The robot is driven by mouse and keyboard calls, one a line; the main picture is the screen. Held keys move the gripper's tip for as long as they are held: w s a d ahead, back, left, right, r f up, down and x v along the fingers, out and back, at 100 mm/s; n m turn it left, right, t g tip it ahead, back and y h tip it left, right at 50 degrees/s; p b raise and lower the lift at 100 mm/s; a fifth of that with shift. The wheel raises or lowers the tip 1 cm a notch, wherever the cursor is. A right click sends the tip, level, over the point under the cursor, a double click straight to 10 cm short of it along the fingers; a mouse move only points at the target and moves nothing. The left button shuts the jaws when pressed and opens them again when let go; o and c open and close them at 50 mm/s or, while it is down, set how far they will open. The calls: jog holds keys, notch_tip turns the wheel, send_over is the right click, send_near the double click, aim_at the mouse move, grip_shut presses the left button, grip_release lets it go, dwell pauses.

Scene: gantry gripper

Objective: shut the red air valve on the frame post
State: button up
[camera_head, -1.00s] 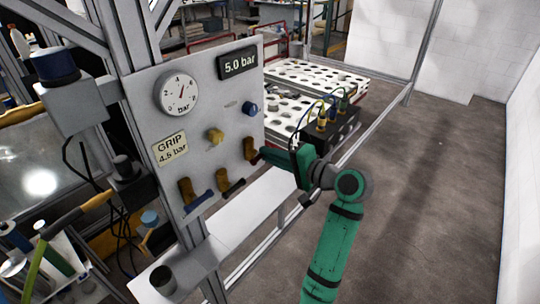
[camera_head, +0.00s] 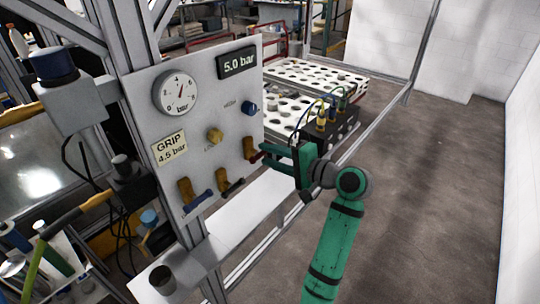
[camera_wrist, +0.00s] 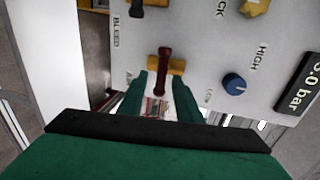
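The red valve lever (camera_wrist: 163,66) sits on a brass valve body (camera_wrist: 178,67) at the panel's lower right edge. It sticks out from the panel toward my gripper. The same red lever (camera_head: 257,156) shows in the head view, partly hidden by my fingers. My gripper (camera_wrist: 162,90) is open, with one green finger on each side of the lever's free end and gaps between. In the head view my gripper (camera_head: 276,158) is just right of the panel. Whether a finger touches the lever is unclear.
The grey panel (camera_head: 203,100) carries a round gauge (camera_head: 176,92), a 5.0 bar display (camera_head: 238,63), a blue knob (camera_head: 249,107), a yellow knob (camera_head: 215,136) and two more levers, one blue (camera_head: 198,202) and one dark (camera_head: 231,187). A black block with cables (camera_head: 330,130) stands behind my gripper.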

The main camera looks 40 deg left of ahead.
jog(key=v, duration=1)
jog(key=shift+d, duration=0.4)
jog(key=shift+r, duration=0.1)
